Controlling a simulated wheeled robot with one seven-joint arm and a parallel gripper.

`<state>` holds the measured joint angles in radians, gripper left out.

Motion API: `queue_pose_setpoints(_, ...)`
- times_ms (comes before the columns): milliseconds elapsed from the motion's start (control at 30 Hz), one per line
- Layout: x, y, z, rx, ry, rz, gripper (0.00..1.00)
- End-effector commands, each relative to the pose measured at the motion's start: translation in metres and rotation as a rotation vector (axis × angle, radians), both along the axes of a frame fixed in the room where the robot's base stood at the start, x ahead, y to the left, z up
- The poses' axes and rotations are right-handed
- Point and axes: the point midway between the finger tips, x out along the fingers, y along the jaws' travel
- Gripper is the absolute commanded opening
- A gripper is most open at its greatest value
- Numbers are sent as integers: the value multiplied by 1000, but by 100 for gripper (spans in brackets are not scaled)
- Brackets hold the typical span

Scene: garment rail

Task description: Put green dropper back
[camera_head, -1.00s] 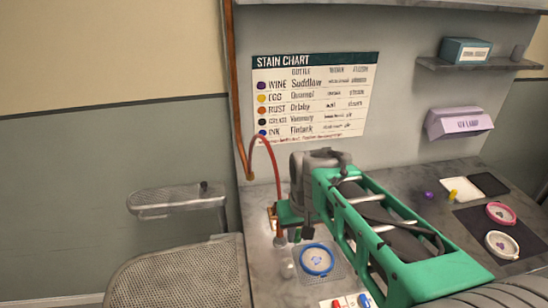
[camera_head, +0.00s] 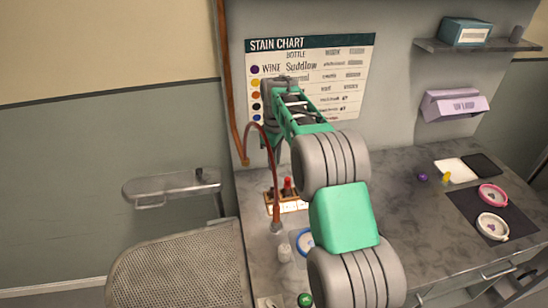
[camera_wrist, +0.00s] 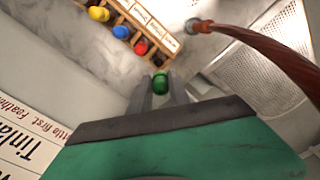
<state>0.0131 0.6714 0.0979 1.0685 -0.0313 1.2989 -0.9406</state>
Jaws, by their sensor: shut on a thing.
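In the wrist view my gripper (camera_wrist: 160,90) is shut on the green dropper (camera_wrist: 160,80), whose rounded green top shows between the fingers. My arm hides the rack's right part and the held dropper there.
A reddish hose (camera_head: 272,165) arches beside the rack, close to my gripper. A blue hoop (camera_head: 304,241) is partly hidden behind my arm. A perforated board (camera_head: 180,265) is at left. Pink (camera_head: 492,194) and cream (camera_head: 492,226) hoops lie on a dark mat at right.

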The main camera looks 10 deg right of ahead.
Motion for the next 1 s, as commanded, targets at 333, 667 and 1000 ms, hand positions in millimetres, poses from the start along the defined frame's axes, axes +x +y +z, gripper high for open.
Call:
queue_pose_setpoints(333, 7, 0, -22, -8, 5, 48, 0)
queue_pose_setpoints(667, 7, 0, -51, -7, 3, 47, 0)
queue_pose_setpoints(1000, 7, 0, -52, -7, 3, 46, 0)
